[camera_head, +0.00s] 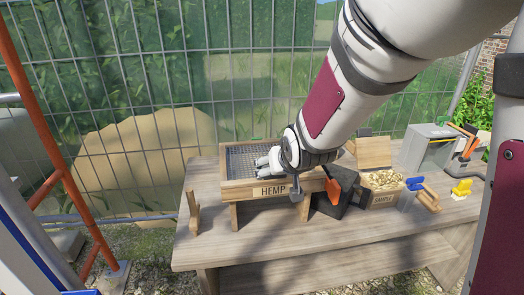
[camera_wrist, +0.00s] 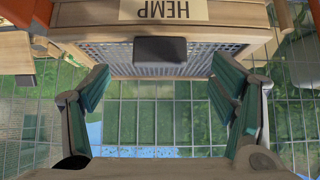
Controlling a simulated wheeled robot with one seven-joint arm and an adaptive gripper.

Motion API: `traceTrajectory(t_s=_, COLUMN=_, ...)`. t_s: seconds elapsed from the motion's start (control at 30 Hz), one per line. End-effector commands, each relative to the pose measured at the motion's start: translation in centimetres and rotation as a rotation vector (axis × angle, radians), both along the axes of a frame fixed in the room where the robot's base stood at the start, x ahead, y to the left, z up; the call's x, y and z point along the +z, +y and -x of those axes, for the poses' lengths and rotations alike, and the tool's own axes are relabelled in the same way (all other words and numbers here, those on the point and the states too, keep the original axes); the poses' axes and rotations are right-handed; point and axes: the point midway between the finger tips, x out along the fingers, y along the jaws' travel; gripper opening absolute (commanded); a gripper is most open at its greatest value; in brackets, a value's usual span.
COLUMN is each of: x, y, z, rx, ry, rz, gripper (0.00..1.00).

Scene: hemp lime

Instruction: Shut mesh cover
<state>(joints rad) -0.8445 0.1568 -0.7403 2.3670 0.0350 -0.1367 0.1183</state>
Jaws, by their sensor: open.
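A wooden box with a HEMP label (camera_head: 272,191) stands on the workbench. Grey mesh (camera_head: 241,163) shows within its frame, partly hidden behind my arm; I cannot tell how far the cover is tilted. My gripper (camera_head: 265,162) is over the right part of the box. In the wrist view the box appears inverted, with its HEMP label (camera_wrist: 163,10) at the top and the mesh (camera_wrist: 112,53) below it. A dark block (camera_wrist: 160,50) sits in front of the mesh. The open gripper (camera_wrist: 159,78) has fingers spread on both sides, with nothing between their tips.
The workbench (camera_head: 300,250) has free room in front. To the right are a crate of pale pieces (camera_head: 381,181), a grey box (camera_head: 427,147), blue-handled tools (camera_head: 414,184) and a yellow object (camera_head: 461,188). A wire fence (camera_head: 200,80) stands behind.

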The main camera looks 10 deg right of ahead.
Motion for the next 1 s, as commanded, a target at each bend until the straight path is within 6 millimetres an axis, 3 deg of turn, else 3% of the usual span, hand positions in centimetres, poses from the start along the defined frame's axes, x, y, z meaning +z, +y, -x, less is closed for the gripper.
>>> traceTrajectory(t_s=0.5, x=1.5, y=0.1, z=1.4, rx=0.002, ry=-0.004, rz=0.004, gripper=0.78)
traceTrajectory(t_s=1.0, x=1.6, y=0.0, z=1.7, rx=0.0, ry=0.001, rz=0.0, gripper=0.78)
